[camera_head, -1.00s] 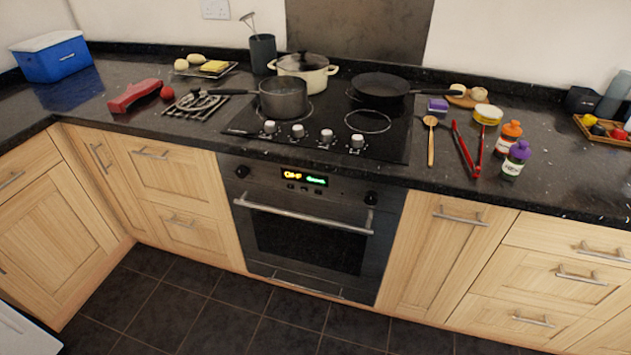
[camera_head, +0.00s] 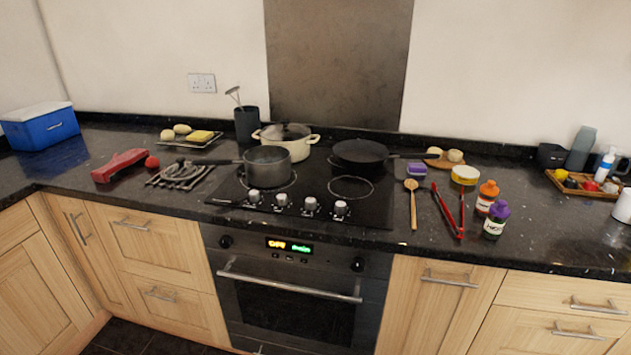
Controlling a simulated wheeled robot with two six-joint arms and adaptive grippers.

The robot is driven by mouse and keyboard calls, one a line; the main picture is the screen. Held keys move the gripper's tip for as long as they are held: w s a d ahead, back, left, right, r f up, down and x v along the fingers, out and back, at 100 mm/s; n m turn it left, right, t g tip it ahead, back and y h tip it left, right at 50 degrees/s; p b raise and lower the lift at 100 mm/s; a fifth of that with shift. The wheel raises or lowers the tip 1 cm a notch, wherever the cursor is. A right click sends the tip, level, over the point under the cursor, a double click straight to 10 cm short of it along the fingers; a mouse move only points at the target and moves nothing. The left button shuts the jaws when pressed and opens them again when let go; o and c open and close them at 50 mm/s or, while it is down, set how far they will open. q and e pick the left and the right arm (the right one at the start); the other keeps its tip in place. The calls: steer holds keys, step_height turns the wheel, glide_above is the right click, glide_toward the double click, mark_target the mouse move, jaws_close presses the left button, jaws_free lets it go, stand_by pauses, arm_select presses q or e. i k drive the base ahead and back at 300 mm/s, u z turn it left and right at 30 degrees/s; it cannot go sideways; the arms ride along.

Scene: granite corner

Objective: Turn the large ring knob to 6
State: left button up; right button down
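Several silver knobs stand in a row along the front of the black hob (camera_head: 350,188): one at the left (camera_head: 254,196), one beside it (camera_head: 282,200), one further right (camera_head: 311,205) and one at the right end (camera_head: 341,208). I cannot tell from here which is the large ring knob, and their markings are too small to read. Two dark knobs sit on the oven panel, at its left (camera_head: 226,241) and right (camera_head: 358,264), beside a lit display (camera_head: 289,245). Neither of my grippers is in view.
A saucepan (camera_head: 267,161), a lidded cream pot (camera_head: 285,138) and a frying pan (camera_head: 360,152) stand on the hob. A wooden spoon (camera_head: 412,205), red tongs (camera_head: 449,212) and bottles (camera_head: 495,220) lie or stand to its right. The oven handle (camera_head: 290,284) juts out below.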

mark_target(281, 199)
steer(key=z, duration=0.25)
steer(key=k, duration=0.4)
steer(key=z, duration=0.8)
steer(key=i, duration=1.1)
steer(key=u, duration=0.95)
